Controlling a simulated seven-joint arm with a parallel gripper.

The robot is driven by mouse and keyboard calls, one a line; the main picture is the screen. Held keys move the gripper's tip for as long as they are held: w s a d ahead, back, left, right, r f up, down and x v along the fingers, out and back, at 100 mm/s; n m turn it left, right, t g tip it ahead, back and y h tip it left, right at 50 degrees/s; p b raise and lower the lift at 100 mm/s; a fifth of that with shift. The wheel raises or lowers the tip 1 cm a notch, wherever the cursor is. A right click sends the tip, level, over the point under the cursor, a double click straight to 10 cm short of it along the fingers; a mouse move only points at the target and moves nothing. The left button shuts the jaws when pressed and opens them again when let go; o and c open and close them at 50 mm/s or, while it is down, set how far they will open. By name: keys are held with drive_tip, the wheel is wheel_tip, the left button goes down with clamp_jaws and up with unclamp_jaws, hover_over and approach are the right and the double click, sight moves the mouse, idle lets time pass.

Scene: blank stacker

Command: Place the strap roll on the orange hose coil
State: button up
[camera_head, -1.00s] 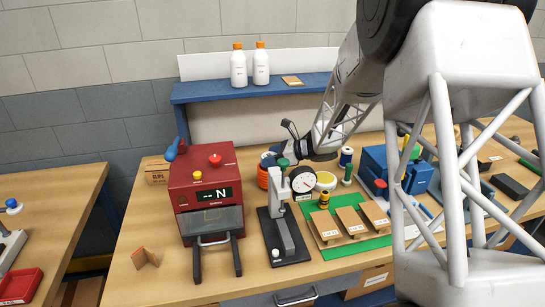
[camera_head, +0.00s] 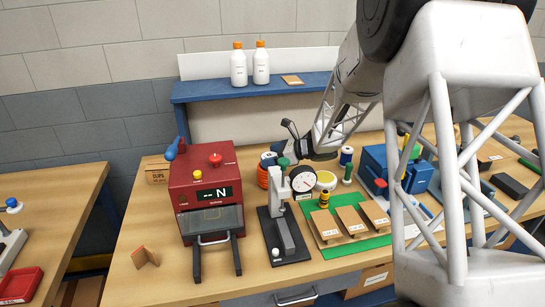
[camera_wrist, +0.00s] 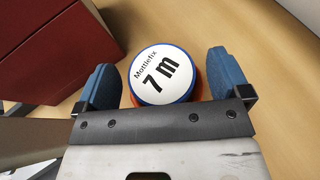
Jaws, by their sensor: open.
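In the head view the coil (camera_head: 262,177) stands just right of the red machine, with the roll (camera_head: 268,158) on top. My gripper (camera_wrist: 160,70) is open, with one blue finger on each side of the roll and a visible gap to each. In the head view the fingers are mostly hidden.
The red machine (camera_head: 204,188) stands close on the left. A grey press (camera_head: 281,215) and a dial gauge (camera_head: 303,181) stand in front and to the right. The blue shelf (camera_head: 215,91) with two white bottles is behind.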

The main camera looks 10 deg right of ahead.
drive_tip(key=v, duration=1.2)
idle(0.6)
